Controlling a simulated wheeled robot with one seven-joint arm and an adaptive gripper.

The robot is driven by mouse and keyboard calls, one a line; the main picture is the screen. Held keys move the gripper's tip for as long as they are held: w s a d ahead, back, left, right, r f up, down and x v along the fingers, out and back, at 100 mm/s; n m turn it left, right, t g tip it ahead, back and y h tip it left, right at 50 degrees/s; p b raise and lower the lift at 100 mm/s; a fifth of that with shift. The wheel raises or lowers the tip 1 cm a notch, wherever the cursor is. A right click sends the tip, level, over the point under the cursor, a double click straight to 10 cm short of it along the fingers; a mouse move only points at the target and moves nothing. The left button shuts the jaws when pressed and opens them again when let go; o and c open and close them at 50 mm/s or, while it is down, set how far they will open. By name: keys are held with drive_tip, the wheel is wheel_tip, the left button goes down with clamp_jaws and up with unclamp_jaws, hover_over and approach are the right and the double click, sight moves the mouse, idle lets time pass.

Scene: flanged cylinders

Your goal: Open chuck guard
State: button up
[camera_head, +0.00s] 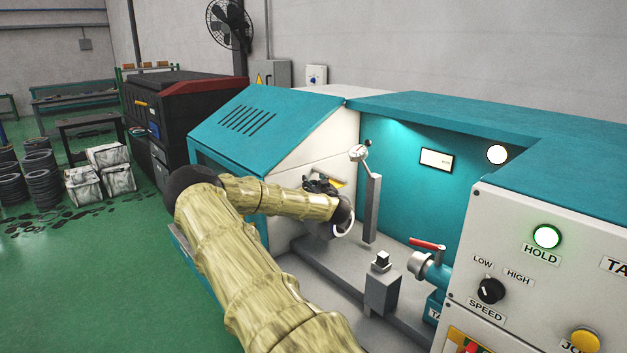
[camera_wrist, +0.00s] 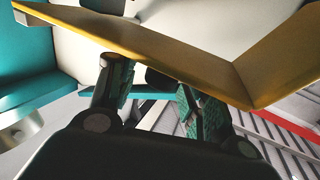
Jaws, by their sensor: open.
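The chuck guard appears as a bent yellow plate (camera_wrist: 205,72) across the upper part of the wrist view. In the head view only a small yellow piece of it (camera_head: 337,183) shows beside my gripper, against the white headstock face. My gripper (camera_head: 321,186) is dark and sits at the end of my arm, close to that face. In the wrist view its two fingers (camera_wrist: 157,88) with green pads stand apart, right at the guard's lower edge. The plate overlaps the fingertips in the picture. I cannot tell whether they touch it. The chuck itself is not clearly visible.
A dial gauge (camera_head: 359,153) on a grey post (camera_head: 372,208) stands just right of my gripper. A grey tool post (camera_head: 381,290) and a tailstock with a red lever (camera_head: 428,244) are farther right. The teal headstock cover (camera_head: 262,120) rises behind my arm.

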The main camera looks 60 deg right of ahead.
drive_tip(key=shift+w+d, duration=0.3)
drive_tip(key=shift+d, duration=0.05)
